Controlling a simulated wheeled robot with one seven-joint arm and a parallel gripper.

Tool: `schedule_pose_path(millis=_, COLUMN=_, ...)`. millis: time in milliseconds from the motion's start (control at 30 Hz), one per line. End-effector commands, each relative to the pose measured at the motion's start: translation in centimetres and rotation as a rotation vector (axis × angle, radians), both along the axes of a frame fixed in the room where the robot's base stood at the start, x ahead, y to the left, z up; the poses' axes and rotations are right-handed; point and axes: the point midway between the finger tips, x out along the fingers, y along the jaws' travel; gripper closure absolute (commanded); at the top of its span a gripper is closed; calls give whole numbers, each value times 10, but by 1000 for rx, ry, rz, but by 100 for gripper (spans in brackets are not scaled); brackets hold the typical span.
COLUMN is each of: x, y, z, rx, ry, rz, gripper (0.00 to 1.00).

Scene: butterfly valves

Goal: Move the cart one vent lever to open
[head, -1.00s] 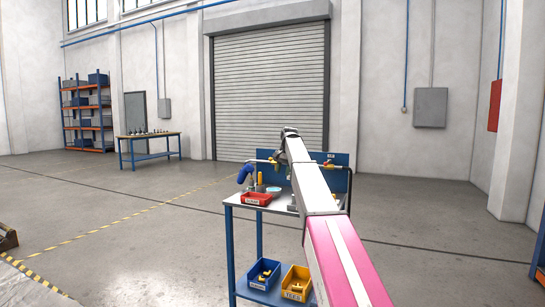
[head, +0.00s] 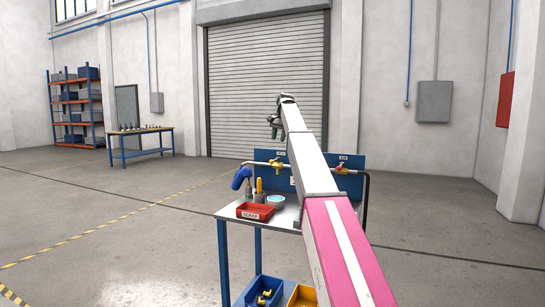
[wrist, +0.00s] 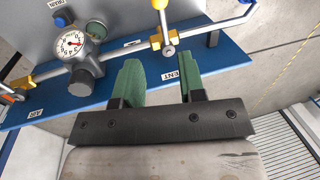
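The cart (head: 283,215) stands ahead of me with a blue back panel (head: 350,183) and a pipe with brass valves. In the wrist view, the vent valve (wrist: 167,42) sits on the silver pipe near the VENT label (wrist: 170,76). Its lever (wrist: 160,5) has a yellow end and appears to lie across the pipe; the top edge crops it. My gripper (head: 275,127) is raised above the panel, left of centre. In the wrist view my gripper (wrist: 160,75) shows two green fingers apart, with nothing between them, near the panel edge below the vent valve.
A pressure gauge (wrist: 70,44) and a blue knob (wrist: 62,18) are beside the vent valve. An orange handle (wrist: 8,90) is near the AIR label. Open floor lies left.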

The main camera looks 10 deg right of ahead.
Motion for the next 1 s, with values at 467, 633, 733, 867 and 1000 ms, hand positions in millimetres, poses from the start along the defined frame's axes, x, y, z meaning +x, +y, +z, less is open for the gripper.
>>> schedule_pose_path(millis=467, x=2, y=6, z=-35, rx=0, ry=1, rz=0, gripper=63)
schedule_pose_path(millis=633, x=5, y=11, z=-65, rx=0, ry=2, rz=0, gripper=63)
schedule_pose_path(millis=733, x=7, y=14, z=-82, rx=0, ry=2, rz=0, gripper=63)
schedule_pose_path(millis=867, x=9, y=17, z=-98, rx=0, ry=1, rz=0, gripper=63)
schedule_pose_path(millis=1000, x=10, y=19, z=-105, rx=0, ry=0, rz=0, gripper=63)
